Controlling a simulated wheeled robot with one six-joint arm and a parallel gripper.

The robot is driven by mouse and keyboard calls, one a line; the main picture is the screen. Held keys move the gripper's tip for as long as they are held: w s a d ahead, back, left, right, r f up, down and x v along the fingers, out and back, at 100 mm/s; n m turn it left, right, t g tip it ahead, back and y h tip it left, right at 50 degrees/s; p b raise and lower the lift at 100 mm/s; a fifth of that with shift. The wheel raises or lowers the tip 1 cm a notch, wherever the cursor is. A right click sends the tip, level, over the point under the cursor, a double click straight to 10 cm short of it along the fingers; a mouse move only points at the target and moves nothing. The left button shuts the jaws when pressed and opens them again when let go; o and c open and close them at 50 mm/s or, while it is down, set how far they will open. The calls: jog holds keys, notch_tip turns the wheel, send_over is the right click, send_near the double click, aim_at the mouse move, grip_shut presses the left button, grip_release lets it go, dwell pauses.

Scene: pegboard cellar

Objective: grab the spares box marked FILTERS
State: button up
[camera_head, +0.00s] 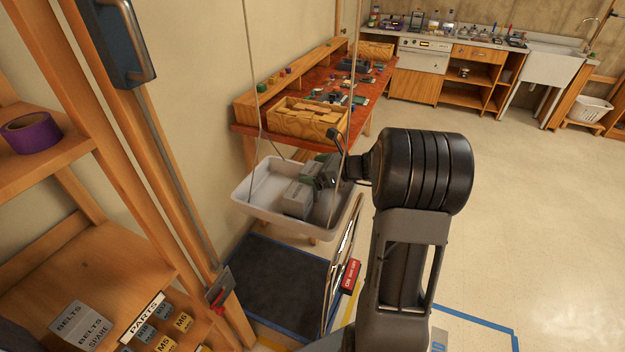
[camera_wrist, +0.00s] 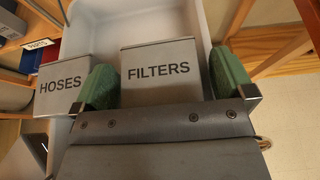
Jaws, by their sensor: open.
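The grey spares box marked FILTERS (camera_wrist: 160,70) stands in a white tray (camera_wrist: 187,17), its label facing the wrist view. My gripper (camera_wrist: 164,82) is open, with one green pad at each side of the FILTERS box; I cannot tell whether they touch it. A grey box marked HOSES (camera_wrist: 62,86) stands just left, beyond the left pad. In the head view the white tray (camera_head: 262,212) hangs on thin cords, and my gripper (camera_head: 322,172) reaches into its right part. Grey boxes (camera_head: 298,199) show there, but their labels are not readable.
A wooden bench (camera_head: 360,118) with a box of packets (camera_head: 300,118) stands behind the tray. At lower left, a shelf (camera_head: 60,265) holds a BELTS SPARE box (camera_head: 80,327) and small marked bins. Purple tape (camera_head: 32,132) lies above. Open floor (camera_head: 530,190) is at right.

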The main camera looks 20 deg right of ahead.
jog(key=shift+w+a+f, duration=0.15)
jog(key=shift+w+a, duration=0.05)
jog(key=shift+w, duration=0.05)
jog(key=c, duration=1)
